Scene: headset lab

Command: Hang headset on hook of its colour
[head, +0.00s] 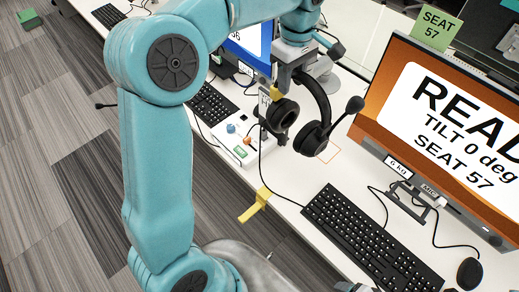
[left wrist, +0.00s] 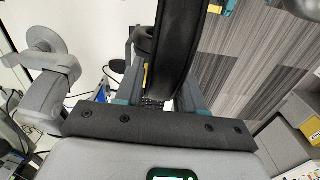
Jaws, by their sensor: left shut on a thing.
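A black headset (head: 318,93) with two round ear cups and a boom microphone hangs from my left gripper (head: 291,78), above the desk. The gripper is shut on its headband, which also shows as a broad black band (left wrist: 174,55) in the left wrist view. A small yellow mark (head: 275,92) shows beside the jaws. A thin cable runs down from the headset. A yellow hook-like bracket (head: 255,205) sticks out at the desk's near edge, apart from the headset and below it. My right gripper is not in view.
A large monitor (head: 440,130) stands right on the white desk (head: 300,185), with a keyboard (head: 370,240) and mouse (head: 469,272) before it. A white box with coloured knobs (head: 240,148) lies below the headset.

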